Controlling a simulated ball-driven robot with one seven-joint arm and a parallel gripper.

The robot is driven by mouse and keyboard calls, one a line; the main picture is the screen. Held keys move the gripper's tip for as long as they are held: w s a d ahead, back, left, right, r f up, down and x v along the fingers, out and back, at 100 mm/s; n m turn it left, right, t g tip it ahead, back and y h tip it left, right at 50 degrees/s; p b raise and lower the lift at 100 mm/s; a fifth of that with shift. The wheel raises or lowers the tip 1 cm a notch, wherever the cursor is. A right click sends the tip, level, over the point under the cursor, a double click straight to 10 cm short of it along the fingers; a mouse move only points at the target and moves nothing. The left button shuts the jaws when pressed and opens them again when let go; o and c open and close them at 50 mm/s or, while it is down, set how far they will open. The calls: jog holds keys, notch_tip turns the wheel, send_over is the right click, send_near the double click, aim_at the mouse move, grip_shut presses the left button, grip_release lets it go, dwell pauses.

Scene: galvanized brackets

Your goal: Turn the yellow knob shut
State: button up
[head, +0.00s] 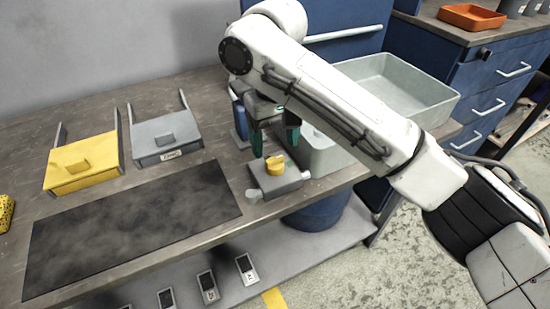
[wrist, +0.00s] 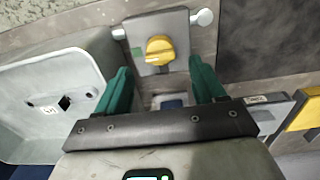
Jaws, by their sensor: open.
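The yellow knob (head: 275,166) sits on top of a grey block (head: 290,186) near the front edge of the bench. In the wrist view the knob (wrist: 160,49) shows a raised grip bar lying roughly crosswise, with a pale mark at its left end. The grey block (wrist: 165,22) has a small green patch left of the knob and a pale round stub on each side. My gripper (head: 274,143) is open and empty, its green fingers pointing down just above and behind the knob. In the wrist view the knob lies beyond the gap between the fingertips (wrist: 159,68), apart from both.
A light grey bin (head: 325,158) stands close to the right of the block. A dark mat (head: 130,225) covers the bench front to the left. A yellow drawer-like box (head: 82,178) and a grey one (head: 166,149) stand behind it. A larger grey bin (head: 415,90) is at the back right.

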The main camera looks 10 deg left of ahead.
aim_at(275, 159)
jog(key=shift+f, duration=2.65)
jog(key=shift+c, duration=0.3)
jog(key=c, duration=1)
